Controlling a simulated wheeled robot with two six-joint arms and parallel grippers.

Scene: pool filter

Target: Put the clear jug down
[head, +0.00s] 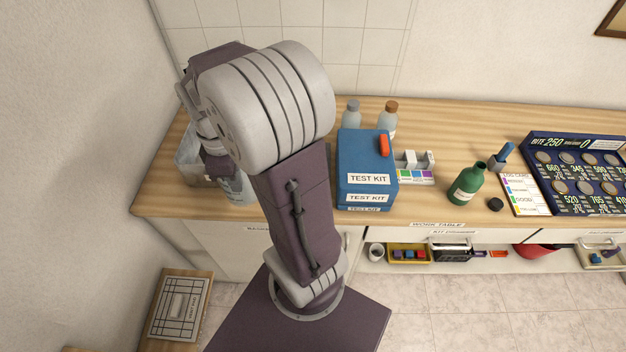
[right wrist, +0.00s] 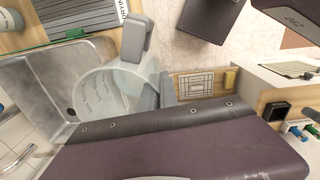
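The clear jug (head: 236,187) shows partly in the head view at the left end of the work table, beside the metal basin (head: 190,165). My right arm hides much of it. In the right wrist view the clear jug (right wrist: 102,98) overlaps the basin's wall, with print showing through it. My right gripper (right wrist: 146,68) has a grey finger on either side of the jug's near edge and looks shut on it. I cannot tell whether the jug's base touches anything. My left gripper is not in view.
A blue test kit box (head: 365,160) stands right of my arm, with two bottles (head: 388,117) behind it. A green bottle (head: 467,185) and a dark coin board (head: 580,170) are farther right. Bare wood (head: 425,205) lies between kit and green bottle. A wall bounds the left.

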